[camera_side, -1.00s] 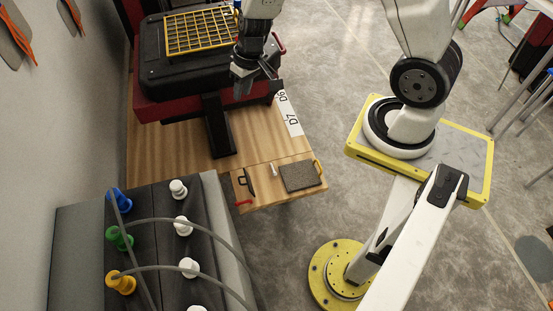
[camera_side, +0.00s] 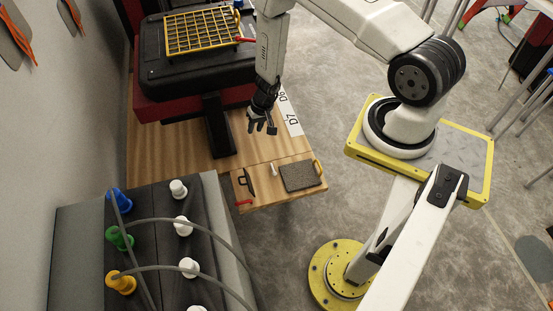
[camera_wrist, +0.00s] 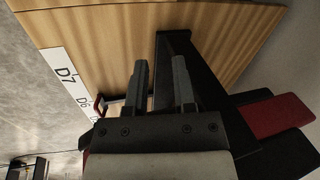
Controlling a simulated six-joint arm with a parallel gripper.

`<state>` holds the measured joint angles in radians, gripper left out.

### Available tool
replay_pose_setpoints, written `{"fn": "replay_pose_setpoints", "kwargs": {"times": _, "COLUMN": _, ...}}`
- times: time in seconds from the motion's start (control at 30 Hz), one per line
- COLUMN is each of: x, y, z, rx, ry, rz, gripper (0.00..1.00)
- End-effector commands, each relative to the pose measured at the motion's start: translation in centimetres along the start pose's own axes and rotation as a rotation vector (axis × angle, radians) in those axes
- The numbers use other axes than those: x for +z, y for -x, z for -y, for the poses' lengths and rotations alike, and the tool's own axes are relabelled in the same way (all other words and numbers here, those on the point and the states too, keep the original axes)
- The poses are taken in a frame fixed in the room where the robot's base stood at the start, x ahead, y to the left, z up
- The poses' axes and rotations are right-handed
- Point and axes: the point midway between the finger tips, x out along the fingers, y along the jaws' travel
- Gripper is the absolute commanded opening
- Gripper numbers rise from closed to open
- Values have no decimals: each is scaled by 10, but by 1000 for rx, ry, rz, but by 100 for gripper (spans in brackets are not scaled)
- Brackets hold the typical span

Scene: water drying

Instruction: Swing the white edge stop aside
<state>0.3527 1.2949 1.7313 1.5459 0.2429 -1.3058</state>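The white edge stop appears to be the small white piece (camera_side: 274,169) at the left edge of the grey-brown pad (camera_side: 301,176) on the low wooden board; it is small in the side view. My gripper (camera_side: 263,127) points down, above the board and beside the black post, up-picture from the white piece and apart from it. In the wrist view my gripper (camera_wrist: 160,85) shows two dark fingers spread apart with nothing between them. I cannot make out the white piece in the wrist view.
A black post (camera_side: 219,127) stands just left of my gripper, under a black case with a yellow grid (camera_side: 203,32). A black handle (camera_side: 248,181), a red piece (camera_side: 244,202) and a yellow handle (camera_side: 317,167) lie around the pad. Colored knobs with grey hoses stand lower left.

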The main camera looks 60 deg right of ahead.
Motion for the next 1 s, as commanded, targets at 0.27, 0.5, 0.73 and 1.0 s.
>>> {"fn": "replay_pose_setpoints", "kwargs": {"times": 0.27, "x": 22, "y": -66, "z": -51, "rx": 31, "ry": -113, "rz": 1, "gripper": 32}}
{"fn": "replay_pose_setpoints", "kwargs": {"times": 0.5, "x": 46, "y": -105, "z": -84, "rx": 60, "ry": -185, "rz": 2, "gripper": 32}}
{"fn": "replay_pose_setpoints", "kwargs": {"times": 0.73, "x": 54, "y": -117, "z": -94, "rx": 70, "ry": -207, "rz": 2, "gripper": 32}}
{"fn": "replay_pose_setpoints", "kwargs": {"times": 1.0, "x": 54, "y": -119, "z": -94, "rx": 70, "ry": -206, "rz": 2, "gripper": 32}}
